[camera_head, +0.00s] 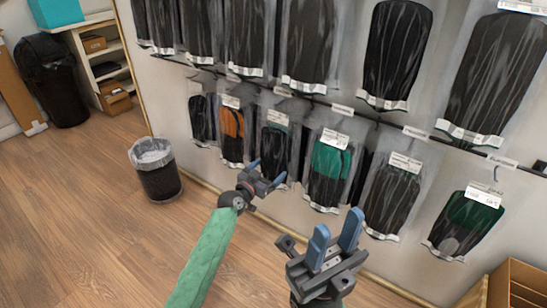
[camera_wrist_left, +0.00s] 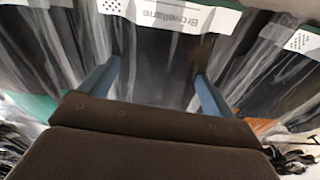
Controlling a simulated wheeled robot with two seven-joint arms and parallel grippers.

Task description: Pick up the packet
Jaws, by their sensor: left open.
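Several insole packets in clear plastic hang on the wall in two rows. A black packet (camera_head: 274,146) with a white label hangs in the lower row, between an orange-and-black packet (camera_head: 232,135) and a green-and-black packet (camera_head: 328,170). My left gripper (camera_head: 266,174) is open at the lower part of the black packet. In the left wrist view a dark packet (camera_wrist_left: 155,70) with a white label lies between my spread left fingers (camera_wrist_left: 155,92); whether they touch it I cannot tell. My right gripper (camera_head: 335,245) is open and empty, lower and further right.
More black packets (camera_head: 397,50) hang from the upper rail. Other packets (camera_head: 390,200) hang to the right in the lower row. A small bin (camera_head: 158,178) stands on the wooden floor at left. Cardboard boxes (camera_head: 520,285) sit at the lower right.

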